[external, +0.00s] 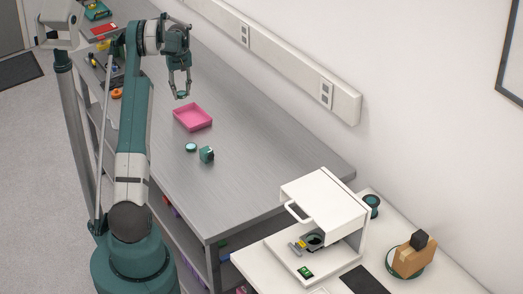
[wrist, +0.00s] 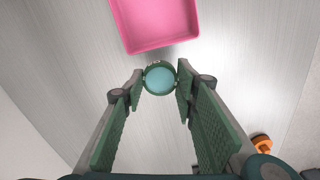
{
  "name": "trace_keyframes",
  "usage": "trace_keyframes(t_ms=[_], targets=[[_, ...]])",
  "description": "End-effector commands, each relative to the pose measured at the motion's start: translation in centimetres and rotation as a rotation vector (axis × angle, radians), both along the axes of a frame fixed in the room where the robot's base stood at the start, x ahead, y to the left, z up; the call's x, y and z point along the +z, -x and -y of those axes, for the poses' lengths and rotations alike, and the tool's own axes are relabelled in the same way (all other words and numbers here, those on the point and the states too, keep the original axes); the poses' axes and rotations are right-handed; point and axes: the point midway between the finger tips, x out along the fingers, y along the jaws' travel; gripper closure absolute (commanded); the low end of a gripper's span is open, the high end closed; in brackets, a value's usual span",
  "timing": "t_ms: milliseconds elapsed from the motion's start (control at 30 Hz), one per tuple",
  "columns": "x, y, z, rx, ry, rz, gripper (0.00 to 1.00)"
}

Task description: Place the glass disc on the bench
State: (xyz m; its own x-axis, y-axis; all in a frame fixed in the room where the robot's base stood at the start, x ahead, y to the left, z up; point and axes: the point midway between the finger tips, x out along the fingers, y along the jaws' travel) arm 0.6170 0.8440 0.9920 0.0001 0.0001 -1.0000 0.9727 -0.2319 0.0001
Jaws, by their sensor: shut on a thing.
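The glass disc (wrist: 159,80) is round and pale blue with a dark green rim. It sits between the fingertips of my gripper (wrist: 158,84), which is shut on its edges. In the external view my gripper (external: 181,92) points down over the grey metal bench (external: 270,160), with the disc at its tips. The disc appears to be held above the bench surface, but the exact gap is hard to tell. A pink tray (external: 193,117) lies on the bench close to my gripper; in the wrist view the tray (wrist: 155,22) is just beyond the disc.
A small round teal piece (external: 190,147) and a dark green block (external: 207,155) stand nearer the bench's front end. An orange ring-like thing (external: 116,93) lies by the left edge. A white instrument (external: 322,205) stands on the white table. The bench middle and right side are clear.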

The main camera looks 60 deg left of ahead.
Motion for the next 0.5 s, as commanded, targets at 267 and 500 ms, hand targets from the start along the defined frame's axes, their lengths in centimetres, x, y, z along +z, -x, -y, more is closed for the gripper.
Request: trace_keyframes(t_ms=[267, 500], targets=[[3.4, 0.0, 0.0, 0.0, 0.0, 0.0, 0.85], [4.1, 0.0, 0.0, 0.0, 0.0, 0.0, 0.85]])
